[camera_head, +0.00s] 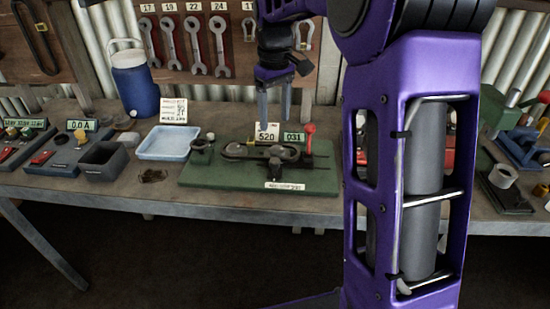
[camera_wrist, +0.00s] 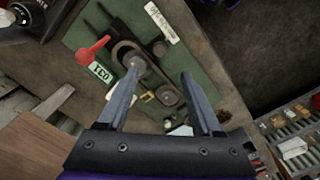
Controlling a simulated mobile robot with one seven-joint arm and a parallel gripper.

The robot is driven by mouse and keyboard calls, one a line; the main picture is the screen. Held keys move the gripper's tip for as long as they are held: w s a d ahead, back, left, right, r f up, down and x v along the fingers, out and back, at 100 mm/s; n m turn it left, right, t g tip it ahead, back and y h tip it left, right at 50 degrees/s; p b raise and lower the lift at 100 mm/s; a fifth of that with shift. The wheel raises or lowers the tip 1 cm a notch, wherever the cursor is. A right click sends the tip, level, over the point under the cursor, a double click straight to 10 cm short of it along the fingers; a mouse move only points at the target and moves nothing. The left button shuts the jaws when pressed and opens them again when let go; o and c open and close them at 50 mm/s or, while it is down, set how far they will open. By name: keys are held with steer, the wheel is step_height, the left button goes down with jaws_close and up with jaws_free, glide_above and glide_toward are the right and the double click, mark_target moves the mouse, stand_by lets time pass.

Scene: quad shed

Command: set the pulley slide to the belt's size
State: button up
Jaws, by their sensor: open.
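The green board (camera_head: 215,178) lies on the bench, carrying a dark belt (camera_head: 236,152) around pulleys and a slide block (camera_head: 275,163) on a dark rail. A red-knobbed lever (camera_head: 310,130) stands at the right. A card (camera_head: 266,137) reads 520; a small green display (camera_head: 293,139) reads 031. My gripper (camera_head: 274,120) is open and empty, pointing down above the back of the board. In the wrist view its fingers (camera_wrist: 160,72) are apart over the belt (camera_wrist: 120,50); the red lever (camera_wrist: 92,50) is left of them. The fingers partly hide the pulleys.
A blue tray (camera_head: 167,154), a grey bin (camera_head: 103,160) and a blue jug (camera_head: 135,85) stand left of the board. Wrenches (camera_head: 195,48) hang behind. My purple arm hides part of the bench to the right. The bench front edge is clear.

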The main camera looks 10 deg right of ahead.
mark_target(275, 161)
step_height(275, 161, down, 13)
steer(key=shift+f+b, duration=0.1)
steer(key=shift+b, duration=0.5)
jaws_close()
stand_by(1.1)
